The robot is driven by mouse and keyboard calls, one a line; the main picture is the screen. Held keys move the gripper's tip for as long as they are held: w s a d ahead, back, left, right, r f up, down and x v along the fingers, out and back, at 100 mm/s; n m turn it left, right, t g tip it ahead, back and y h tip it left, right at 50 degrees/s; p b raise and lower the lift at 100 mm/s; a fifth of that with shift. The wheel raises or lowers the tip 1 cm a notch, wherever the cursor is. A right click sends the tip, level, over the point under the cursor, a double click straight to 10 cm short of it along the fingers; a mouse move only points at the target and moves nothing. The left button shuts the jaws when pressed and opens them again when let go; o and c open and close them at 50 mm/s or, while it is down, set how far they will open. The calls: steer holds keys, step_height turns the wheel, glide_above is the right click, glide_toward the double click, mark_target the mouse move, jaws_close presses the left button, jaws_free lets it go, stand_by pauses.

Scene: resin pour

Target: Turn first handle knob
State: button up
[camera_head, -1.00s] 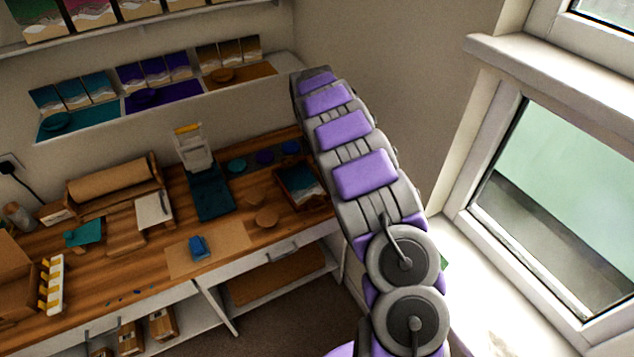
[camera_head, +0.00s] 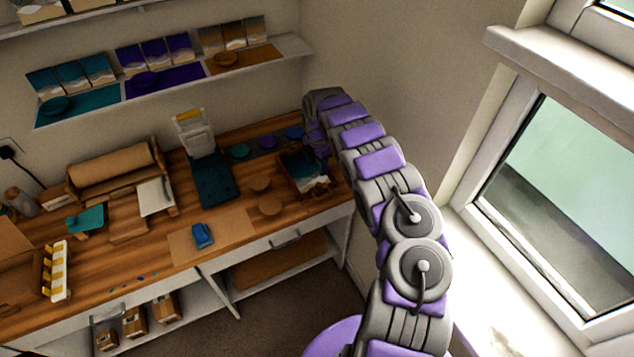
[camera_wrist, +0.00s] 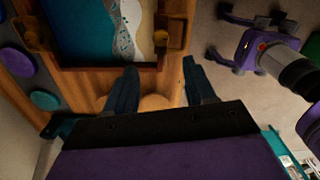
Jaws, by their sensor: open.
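A wooden tray (camera_head: 292,175) with a teal, white and sand-coloured resin picture lies at the right end of the workbench. In the wrist view the tray (camera_wrist: 110,68) has a brown handle fitting (camera_wrist: 32,38) at its left side and another handle fitting (camera_wrist: 177,30) at its right. In the head view my arm's end is over the bench's right end, and the fingers cannot be made out.
Round wooden discs (camera_head: 270,206) lie left of the tray on the workbench (camera_head: 330,207). Coloured pots (camera_head: 267,142) stand behind. A blue item (camera_head: 202,235) lies on a brown sheet. The window wall (camera_head: 465,150) is close on the right.

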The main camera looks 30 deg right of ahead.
mark_target(319, 184)
steer(key=f, duration=0.6)
steer(key=d+f, duration=0.1)
steer(key=f, duration=0.1)
steer(key=shift+f+b, duration=0.35)
steer(key=shift+f, duration=0.05)
steer(key=shift+a+f, duration=0.35)
steer(key=shift+f, duration=0.05)
steer(key=shift+d, duration=0.1)
steer(key=shift+d, duration=0.3)
steer(key=c, duration=0.4)
steer(key=shift+a, duration=0.25)
jaws_close()
steer(key=shift+d+m, duration=0.15)
steer(key=shift+m, duration=0.15)
